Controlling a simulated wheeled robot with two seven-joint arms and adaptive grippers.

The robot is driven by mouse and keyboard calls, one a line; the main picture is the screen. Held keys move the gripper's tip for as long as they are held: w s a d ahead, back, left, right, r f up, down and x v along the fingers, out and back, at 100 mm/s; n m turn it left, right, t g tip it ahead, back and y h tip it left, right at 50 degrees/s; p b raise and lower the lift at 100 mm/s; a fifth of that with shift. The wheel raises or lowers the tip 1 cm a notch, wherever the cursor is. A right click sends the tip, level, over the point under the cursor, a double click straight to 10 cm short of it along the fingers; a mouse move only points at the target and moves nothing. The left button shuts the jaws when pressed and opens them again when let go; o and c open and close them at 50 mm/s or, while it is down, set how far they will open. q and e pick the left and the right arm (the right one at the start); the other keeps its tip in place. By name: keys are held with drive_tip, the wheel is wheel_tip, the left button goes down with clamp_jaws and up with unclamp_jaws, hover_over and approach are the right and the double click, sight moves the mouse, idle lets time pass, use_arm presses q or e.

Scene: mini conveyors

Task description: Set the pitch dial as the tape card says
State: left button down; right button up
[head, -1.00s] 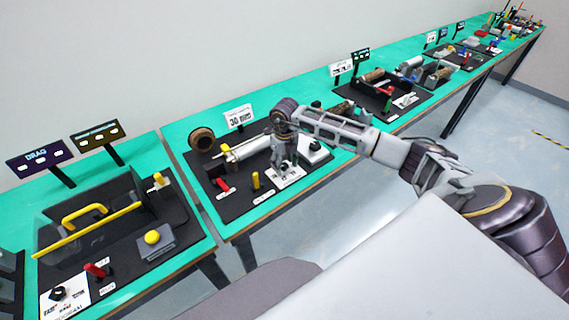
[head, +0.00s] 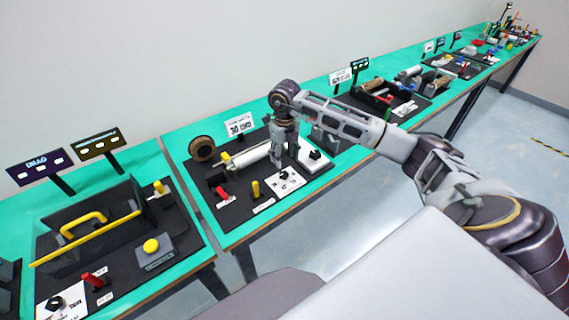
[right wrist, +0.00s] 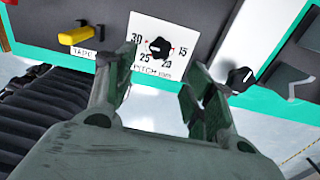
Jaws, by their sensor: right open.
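The pitch dial is a black knob (right wrist: 158,47) on a white plate marked 30, 25, 20 and 15, labelled PITCH mm. Which mark its pointer faces is hard to tell. In the head view the dial plate (head: 279,186) lies at the front of the black tape station. The tape card (head: 239,124) stands behind it and seems to read 30 mm. My right gripper (right wrist: 157,78) is open and empty, its fingers apart and off the knob. In the head view my right gripper (head: 284,155) hangs just behind the dial plate. My left gripper is out of view.
A yellow handle (head: 256,189) and a red lever (head: 222,194) stand left of the dial. Another black knob (head: 315,154) is to its right, also in the right wrist view (right wrist: 240,78). A white roller (head: 249,156) lies behind. The DRAG station is on the left.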

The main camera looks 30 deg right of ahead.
drive_tip(key=shift+r, duration=1.7)
